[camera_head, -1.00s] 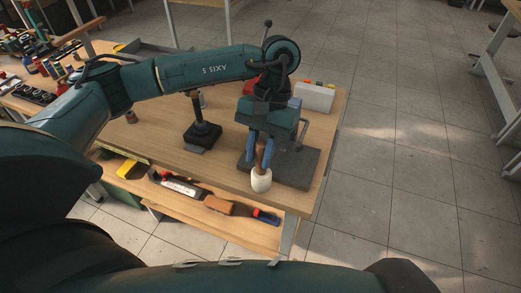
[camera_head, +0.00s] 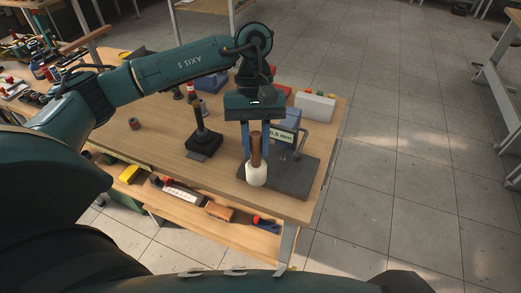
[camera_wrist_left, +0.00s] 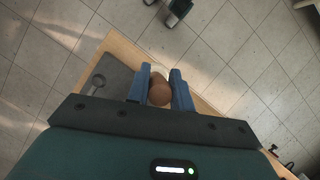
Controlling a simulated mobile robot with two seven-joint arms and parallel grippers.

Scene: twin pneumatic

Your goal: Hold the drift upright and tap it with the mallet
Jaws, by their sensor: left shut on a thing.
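My left gripper (camera_head: 256,148) points down over the right part of the bench, its two blue fingers on either side of the mallet's brown handle (camera_head: 256,150). It is shut on the mallet, whose white head (camera_head: 256,174) hangs lowest, by the grey plate's near left edge. Whether the head touches anything is unclear. In the left wrist view the round handle end (camera_wrist_left: 159,93) sits between the fingers (camera_wrist_left: 160,88). A dark upright rod on a black block (camera_head: 203,140) stands left of the gripper; I cannot tell whether it is the drift. My right gripper is not in view.
A dark grey plate (camera_head: 292,182) carries a device with a "0.0 mm" display (camera_head: 281,137). A white box (camera_head: 315,106) and small bottles stand behind. A lower shelf (camera_head: 192,211) holds tools. The bench's left middle (camera_head: 165,130) is mostly clear.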

